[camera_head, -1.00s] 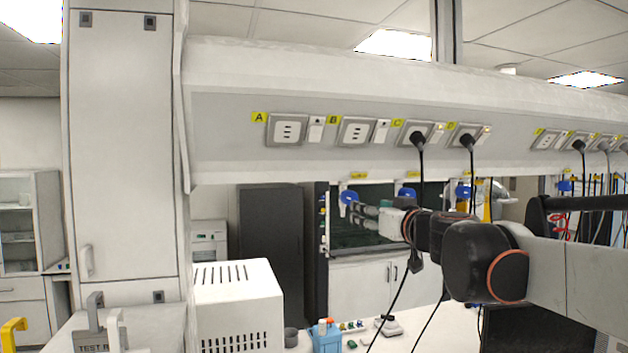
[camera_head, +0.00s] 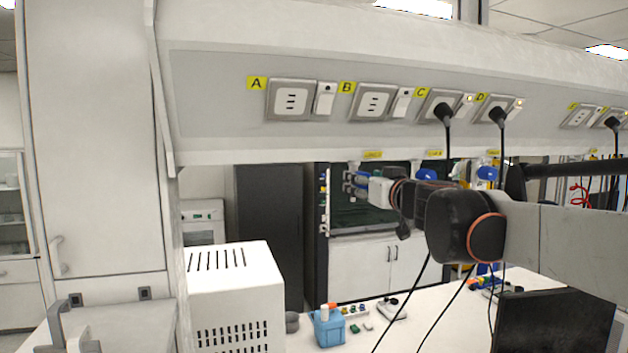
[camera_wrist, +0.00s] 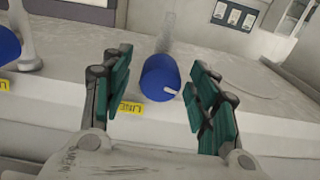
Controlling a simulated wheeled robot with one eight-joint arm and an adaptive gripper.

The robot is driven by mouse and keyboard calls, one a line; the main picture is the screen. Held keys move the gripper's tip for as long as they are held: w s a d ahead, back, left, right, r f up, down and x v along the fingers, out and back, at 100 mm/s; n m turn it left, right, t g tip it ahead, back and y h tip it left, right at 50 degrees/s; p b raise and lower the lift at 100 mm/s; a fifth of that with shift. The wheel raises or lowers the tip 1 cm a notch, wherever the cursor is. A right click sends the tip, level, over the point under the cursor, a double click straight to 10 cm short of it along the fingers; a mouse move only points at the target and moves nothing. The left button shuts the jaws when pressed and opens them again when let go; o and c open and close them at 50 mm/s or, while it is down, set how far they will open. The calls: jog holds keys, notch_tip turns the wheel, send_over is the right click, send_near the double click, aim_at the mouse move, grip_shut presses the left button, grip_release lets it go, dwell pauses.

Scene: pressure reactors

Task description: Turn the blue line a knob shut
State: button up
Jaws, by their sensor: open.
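A blue knob (camera_wrist: 160,76) with a short white pointer is in the middle of the wrist view, beside a yellow label (camera_wrist: 131,107) that appears inverted and seems to read LINE A. My gripper (camera_wrist: 161,68) is open, its green-padded fingers on either side of this knob with gaps visible. In the head view my gripper (camera_head: 358,184) is under the leftmost yellow label (camera_head: 372,155). Blue shows around its fingers there, but the knob is mostly hidden.
Another blue knob (camera_wrist: 8,46) is at the left of the wrist view. More blue knobs (camera_head: 426,174) hang right of my gripper in the head view. Black cables (camera_head: 447,140) hang from the sockets close to my arm. A white box-shaped device (camera_head: 232,297) stands lower left.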

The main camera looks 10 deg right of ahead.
jog(key=shift+w+a, duration=0.1)
jog(key=shift+w, duration=0.45)
jog(key=shift+s+r, duration=0.1)
jog(key=shift+s, duration=0.15)
jog(key=shift+w, duration=0.1)
jog(key=c, duration=1.1)
jog(key=shift+o, duration=0.2)
